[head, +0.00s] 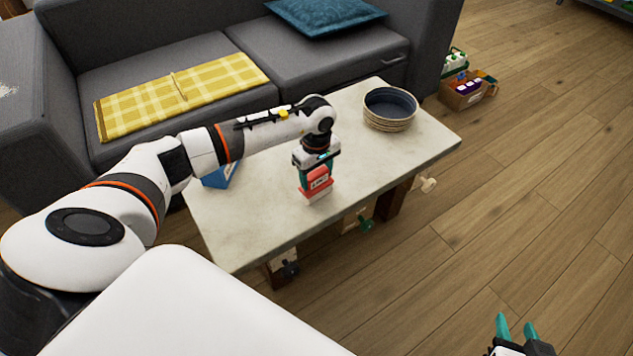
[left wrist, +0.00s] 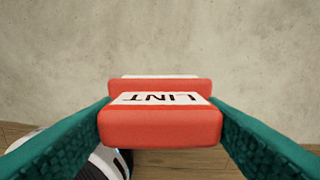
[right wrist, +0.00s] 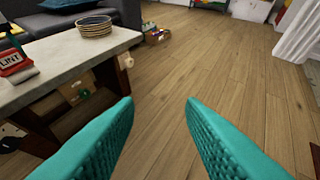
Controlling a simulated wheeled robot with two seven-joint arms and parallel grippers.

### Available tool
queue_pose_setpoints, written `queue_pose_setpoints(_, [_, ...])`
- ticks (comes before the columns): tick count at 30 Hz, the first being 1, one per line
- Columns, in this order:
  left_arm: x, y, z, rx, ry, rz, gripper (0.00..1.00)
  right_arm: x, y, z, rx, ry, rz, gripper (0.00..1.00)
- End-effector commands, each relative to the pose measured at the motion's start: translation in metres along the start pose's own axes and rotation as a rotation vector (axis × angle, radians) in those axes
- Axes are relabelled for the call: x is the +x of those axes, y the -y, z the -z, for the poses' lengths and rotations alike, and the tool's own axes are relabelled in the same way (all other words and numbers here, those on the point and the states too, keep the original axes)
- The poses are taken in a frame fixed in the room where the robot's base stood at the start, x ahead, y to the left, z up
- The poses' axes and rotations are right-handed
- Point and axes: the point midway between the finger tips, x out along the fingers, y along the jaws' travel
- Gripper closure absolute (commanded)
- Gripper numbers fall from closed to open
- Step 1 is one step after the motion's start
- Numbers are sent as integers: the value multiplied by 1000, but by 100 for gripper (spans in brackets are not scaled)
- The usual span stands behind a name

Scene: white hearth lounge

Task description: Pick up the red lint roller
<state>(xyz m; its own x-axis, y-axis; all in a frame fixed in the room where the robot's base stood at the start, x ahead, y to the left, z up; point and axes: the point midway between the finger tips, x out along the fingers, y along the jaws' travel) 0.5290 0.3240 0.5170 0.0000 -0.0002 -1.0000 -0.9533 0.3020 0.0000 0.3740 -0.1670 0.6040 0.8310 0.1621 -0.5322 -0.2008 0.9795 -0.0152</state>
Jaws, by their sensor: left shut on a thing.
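The red lint roller (head: 318,184) is upright at the coffee table top, near its front edge. It is red with a white label, and "LINT" reads upside down on it in the left wrist view (left wrist: 160,124). My left gripper (head: 317,168) comes down on it from above, with a teal finger on each side, shut on it. I cannot tell whether its base touches the table. The roller also shows at the left edge of the right wrist view (right wrist: 12,62). My right gripper (head: 516,330) is open and empty, low over the floor, away from the table.
The pale stone coffee table (head: 250,235) also bears a stack of dark bowls (head: 390,108) and a blue item (head: 222,174), partly behind my left arm. A grey sofa (head: 205,55) stands behind. A box of bottles (head: 466,92) sits on the floor. The right floor is clear.

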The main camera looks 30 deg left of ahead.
Motion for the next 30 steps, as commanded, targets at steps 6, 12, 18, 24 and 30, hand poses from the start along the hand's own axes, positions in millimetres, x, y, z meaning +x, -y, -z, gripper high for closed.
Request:
queue_pose_setpoints(6, [-5, 0, 0, 0, 1, 1, 61, -1, 0, 0, 0, -8, 0, 64])
queue_pose_setpoints(12, [-32, 1, -1, 0, 3, 4, 61, -11, 4, 26, 2, -171, 10, 64])
queue_pose_setpoints(18, [-70, 1, -1, 0, 1, 3, 61, -30, 9, 60, 6, -380, 21, 64])
queue_pose_setpoints(24, [-94, 0, 0, 1, 1, 2, 61, -46, 12, 82, 11, -520, 29, 64])
queue_pose_setpoints(30, [-101, 0, 0, 0, 0, 0, 61, -51, 12, 89, 12, -565, 31, 64])
